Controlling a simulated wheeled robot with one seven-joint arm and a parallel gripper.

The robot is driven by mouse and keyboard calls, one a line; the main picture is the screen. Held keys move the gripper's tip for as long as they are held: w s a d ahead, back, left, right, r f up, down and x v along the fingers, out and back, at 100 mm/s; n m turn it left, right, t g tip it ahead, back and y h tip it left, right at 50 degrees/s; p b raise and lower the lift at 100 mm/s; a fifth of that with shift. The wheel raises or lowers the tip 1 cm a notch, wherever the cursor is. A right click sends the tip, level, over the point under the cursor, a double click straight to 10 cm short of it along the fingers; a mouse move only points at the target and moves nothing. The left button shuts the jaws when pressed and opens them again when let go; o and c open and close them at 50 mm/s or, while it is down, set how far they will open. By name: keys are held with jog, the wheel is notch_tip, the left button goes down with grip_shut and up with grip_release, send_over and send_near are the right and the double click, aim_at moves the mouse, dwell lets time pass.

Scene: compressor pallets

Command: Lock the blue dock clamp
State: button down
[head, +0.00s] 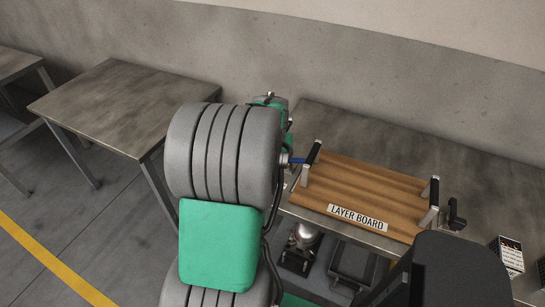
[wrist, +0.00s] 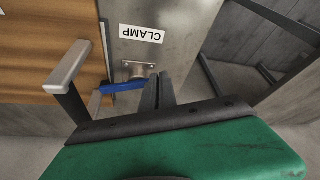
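The dock clamp's blue lever (wrist: 122,87) lies roughly crosswise in the wrist view, under its metal mount (wrist: 138,68). A white label reading CLAMP (wrist: 141,34) is upside down beside it. My gripper (wrist: 159,76) has its two dark fingers together, with nothing visible between them. The fingers are just right of the lever's right end; I cannot tell whether they touch it. In the head view a small part of the blue lever (head: 297,160) shows at the layer board's left edge; my arm hides the fingers and the rest of the clamp.
The wooden layer board (head: 365,190) with upright handles lies on the grey table (head: 430,145). One board handle (wrist: 68,68) stands close left of my gripper in the wrist view. Another table (head: 120,100) stands at left, with open floor in front.

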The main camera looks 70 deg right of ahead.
jog(key=shift+r, duration=0.15)
jog(key=shift+w+r+p, duration=0.1)
jog(key=shift+r+p, duration=0.3)
jog(key=p+v, duration=0.5)
jog(key=v, duration=0.4)
jog(key=shift+a+p, duration=0.25)
jog(key=shift+p, duration=0.1)
jog(key=shift+f, duration=0.1)
